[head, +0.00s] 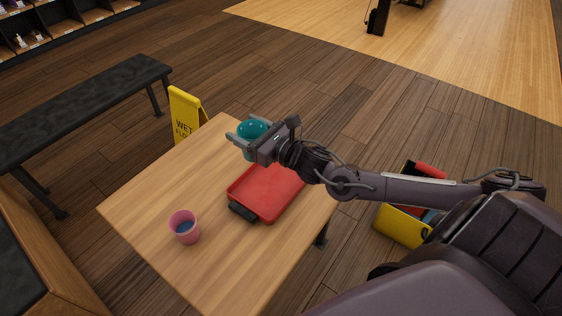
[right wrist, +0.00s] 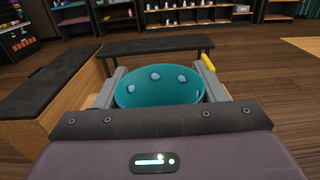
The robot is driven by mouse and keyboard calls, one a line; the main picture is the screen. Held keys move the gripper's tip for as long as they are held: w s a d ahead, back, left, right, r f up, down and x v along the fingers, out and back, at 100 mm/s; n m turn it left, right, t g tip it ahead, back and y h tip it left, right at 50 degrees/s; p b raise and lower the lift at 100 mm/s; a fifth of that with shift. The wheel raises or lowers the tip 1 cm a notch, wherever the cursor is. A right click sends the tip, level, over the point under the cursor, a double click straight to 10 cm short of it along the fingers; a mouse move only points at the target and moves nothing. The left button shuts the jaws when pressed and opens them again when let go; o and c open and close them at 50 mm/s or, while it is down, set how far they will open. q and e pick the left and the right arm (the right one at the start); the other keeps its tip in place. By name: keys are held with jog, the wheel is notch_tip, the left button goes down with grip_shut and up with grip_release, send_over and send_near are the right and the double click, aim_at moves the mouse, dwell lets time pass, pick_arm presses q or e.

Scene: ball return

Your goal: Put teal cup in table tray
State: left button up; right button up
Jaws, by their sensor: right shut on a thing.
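The teal cup (head: 251,129) is at the far end of the wooden table (head: 160,190), held upright between the fingers of my right gripper (head: 245,138). In the right wrist view the cup (right wrist: 160,88) fills the space between the two fingers (right wrist: 163,90), with light spots on its inside wall. The red table tray (head: 266,190) lies on the table, nearer than the cup and partly under my right arm. Its visible floor is empty. I cannot tell whether the cup's base touches the table. My left gripper is not in view.
A pink cup (head: 184,226) with a dark blue inside stands on the table, left of the tray. A yellow wet floor sign (head: 186,115) stands beyond the table. A black bench (head: 85,105) is at the left. A yellow bin (head: 403,222) is on the floor at right.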

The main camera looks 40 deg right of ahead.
jog(key=shift+w+d, duration=0.1)
jog(key=shift+d, duration=0.05)
jog(key=shift+f, duration=0.3)
jog(key=b, duration=0.4)
send_over(256, 195)
notch_tip(256, 195, down, 14)
notch_tip(256, 195, down, 5)
jog(key=shift+w+r+b, duration=0.1)
jog(key=shift+r+b, duration=0.05)
jog(key=shift+b, duration=0.4)
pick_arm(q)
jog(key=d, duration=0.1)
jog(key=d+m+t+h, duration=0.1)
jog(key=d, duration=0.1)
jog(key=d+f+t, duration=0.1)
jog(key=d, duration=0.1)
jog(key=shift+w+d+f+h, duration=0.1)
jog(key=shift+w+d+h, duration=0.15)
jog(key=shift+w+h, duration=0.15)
pick_arm(e)
jog(key=shift+f, duration=0.3)
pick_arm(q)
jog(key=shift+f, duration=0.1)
pick_arm(e)
jog(key=shift+f, duration=0.1)
